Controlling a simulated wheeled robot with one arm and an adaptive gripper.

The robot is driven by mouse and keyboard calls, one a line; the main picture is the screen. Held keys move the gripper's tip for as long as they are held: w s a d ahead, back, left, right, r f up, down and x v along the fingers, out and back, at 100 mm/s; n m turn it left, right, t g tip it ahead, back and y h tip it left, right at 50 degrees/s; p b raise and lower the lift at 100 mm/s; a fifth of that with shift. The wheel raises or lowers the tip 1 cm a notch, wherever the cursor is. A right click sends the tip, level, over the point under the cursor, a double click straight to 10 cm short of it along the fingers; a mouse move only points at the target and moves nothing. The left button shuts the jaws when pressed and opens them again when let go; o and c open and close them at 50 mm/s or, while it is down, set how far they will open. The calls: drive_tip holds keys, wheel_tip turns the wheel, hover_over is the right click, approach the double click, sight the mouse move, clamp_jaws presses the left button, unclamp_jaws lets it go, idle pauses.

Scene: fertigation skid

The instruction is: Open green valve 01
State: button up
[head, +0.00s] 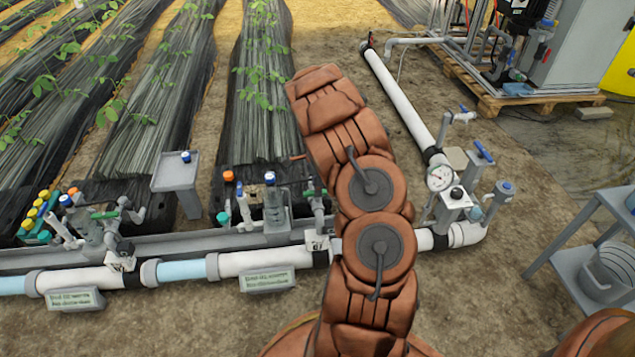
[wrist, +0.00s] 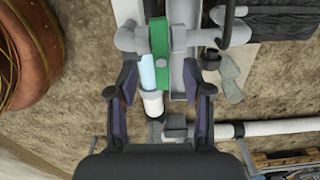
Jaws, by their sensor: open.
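In the head view one green valve handle (head: 105,214) sits on the left riser and another green handle (head: 314,193) on the riser just left of my arm. I cannot read which is 01. In the wrist view one green handle (wrist: 158,50) lies ahead of my gripper (wrist: 160,78), crosswise to its grey fittings (wrist: 128,39). My gripper is open and empty, its two dark fingers apart on either side of the handle's line. The handle appears beyond the fingertips, with no visible contact. In the head view my arm hides the gripper.
A white and light-blue pipe (head: 185,271) runs along the ground with small label signs (head: 268,281). Orange and blue-capped parts stand near the risers. A pressure gauge (head: 440,178) and blue-handled valve (head: 482,150) stand right of my arm. A grey cart (head: 590,262) is at right.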

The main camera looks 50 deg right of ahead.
idle(0.4)
drive_tip(key=shift+f+b, duration=0.5)
drive_tip(key=shift+f, duration=1.7)
drive_tip(key=shift+c, duration=0.2)
